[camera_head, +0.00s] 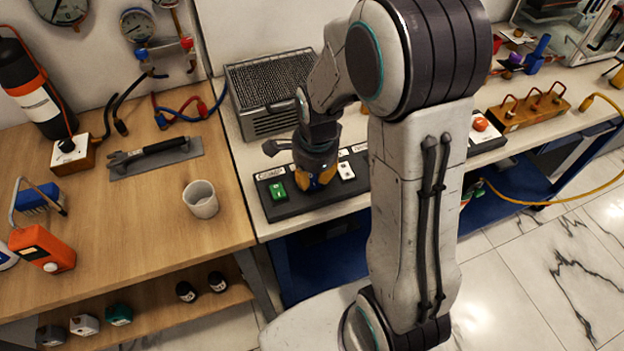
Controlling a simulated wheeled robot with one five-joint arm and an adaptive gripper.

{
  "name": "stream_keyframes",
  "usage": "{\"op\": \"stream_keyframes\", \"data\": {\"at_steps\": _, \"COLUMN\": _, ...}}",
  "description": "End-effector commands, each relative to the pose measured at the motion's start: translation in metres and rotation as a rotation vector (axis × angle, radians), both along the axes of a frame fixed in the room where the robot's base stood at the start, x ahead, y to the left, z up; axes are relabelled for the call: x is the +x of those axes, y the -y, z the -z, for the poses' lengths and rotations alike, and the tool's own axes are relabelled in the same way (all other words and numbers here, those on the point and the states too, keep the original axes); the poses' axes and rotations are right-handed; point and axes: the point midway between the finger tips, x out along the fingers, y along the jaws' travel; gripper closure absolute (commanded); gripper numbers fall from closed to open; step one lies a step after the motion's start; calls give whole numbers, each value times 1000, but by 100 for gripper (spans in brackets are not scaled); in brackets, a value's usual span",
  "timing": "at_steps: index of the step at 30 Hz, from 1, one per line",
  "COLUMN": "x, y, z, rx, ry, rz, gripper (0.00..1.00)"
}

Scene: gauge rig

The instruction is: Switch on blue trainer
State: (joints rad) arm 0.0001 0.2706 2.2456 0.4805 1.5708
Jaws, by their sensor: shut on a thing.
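A black switch panel (290,207) lies on the white bench, left of my arm. It carries a green switch (277,191) at its left and a white switch (346,171) further right. My gripper (314,183) points down onto the panel between these two. A bit of blue (326,176) shows at its orange fingertips, on what looks like the blue switch. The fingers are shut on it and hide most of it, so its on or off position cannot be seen. The panel's right end is behind my arm.
A grey mesh-topped box (268,90) stands behind the panel. A white cup (201,199) and a trowel (155,157) are on the wooden bench at left. A red-button box (481,128) sits right of my arm.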

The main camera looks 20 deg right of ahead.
Motion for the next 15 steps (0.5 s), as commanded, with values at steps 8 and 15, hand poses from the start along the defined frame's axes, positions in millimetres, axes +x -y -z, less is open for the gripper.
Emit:
{"op": "stream_keyframes", "data": {"at_steps": 8, "x": -8, "y": 0, "z": 6, "rx": 0, "ry": -26, "rz": 0, "gripper": 100}}
{"op": "stream_keyframes", "data": {"at_steps": 15, "x": -7, "y": 0, "z": 5, "rx": 0, "ry": -21, "rz": 0, "gripper": 57}}
